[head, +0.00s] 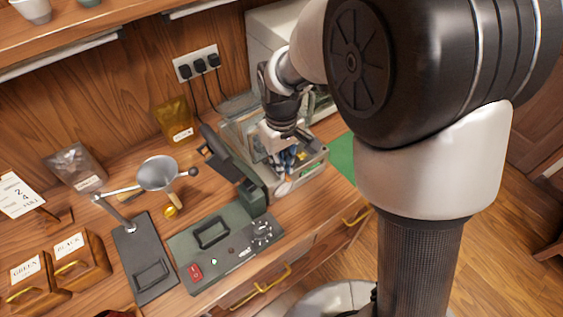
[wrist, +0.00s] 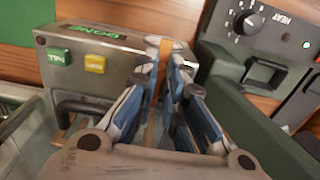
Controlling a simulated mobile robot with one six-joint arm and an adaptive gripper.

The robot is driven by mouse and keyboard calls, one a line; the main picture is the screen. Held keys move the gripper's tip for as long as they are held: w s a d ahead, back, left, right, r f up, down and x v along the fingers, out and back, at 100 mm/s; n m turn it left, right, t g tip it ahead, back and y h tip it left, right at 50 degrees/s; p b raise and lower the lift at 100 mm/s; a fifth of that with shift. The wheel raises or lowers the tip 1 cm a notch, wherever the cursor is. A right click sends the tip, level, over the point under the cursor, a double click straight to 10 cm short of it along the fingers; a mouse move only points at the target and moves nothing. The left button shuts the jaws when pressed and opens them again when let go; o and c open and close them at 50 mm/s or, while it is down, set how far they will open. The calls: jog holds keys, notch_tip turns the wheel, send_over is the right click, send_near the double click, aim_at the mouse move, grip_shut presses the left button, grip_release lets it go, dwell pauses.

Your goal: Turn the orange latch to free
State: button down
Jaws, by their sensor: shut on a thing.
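The orange latch (wrist: 165,52) shows in the wrist view as a narrow upright strip at the front of a grey machine (wrist: 125,76). My gripper (wrist: 168,68) has its blue-and-white fingers on either side of this strip, shut on it. The fingers hide most of the latch, so its exact angle is hard to tell. In the head view my gripper (head: 284,163) reaches down into the front of the same machine (head: 308,172), and the latch cannot be made out there.
The machine has a green button (wrist: 59,56) and a yellow button (wrist: 95,64). A dark green control box (head: 222,262) with a knob and red switch stands to its left in the head view. A metal funnel (head: 158,173) on a stand is farther left. Power plugs (head: 199,66) are on the wall behind.

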jog(key=shift+m, duration=0.3)
jog(key=m+p, duration=0.1)
jog(key=m, duration=0.1)
jog(key=m+p, duration=0.1)
jog(key=m, duration=0.1)
jog(key=shift+s+a+r, duration=0.1)
jog(key=shift+a, duration=0.1)
jog(key=m, duration=0.2)
jog(key=m+p, duration=0.1)
jog(key=m, duration=0.1)
jog(key=m+p, duration=0.1)
jog(key=shift+a+m, duration=0.25)
jog(key=shift+m, duration=0.15)
jog(key=m+p, duration=0.1)
jog(key=m, duration=0.2)
jog(key=shift+a+m, duration=0.15)
jog(key=shift+m, duration=0.25)
jog(key=shift+w+a+m+p, duration=0.1)
jog(key=shift+w+m+p, duration=0.1)
jog(key=shift+m, duration=0.7)
jog(key=shift+w+m+p, duration=0.1)
jog(key=shift+m+p, duration=0.1)
jog(key=shift+m, duration=0.7)
jog(key=c, duration=1.7)
grip_release()
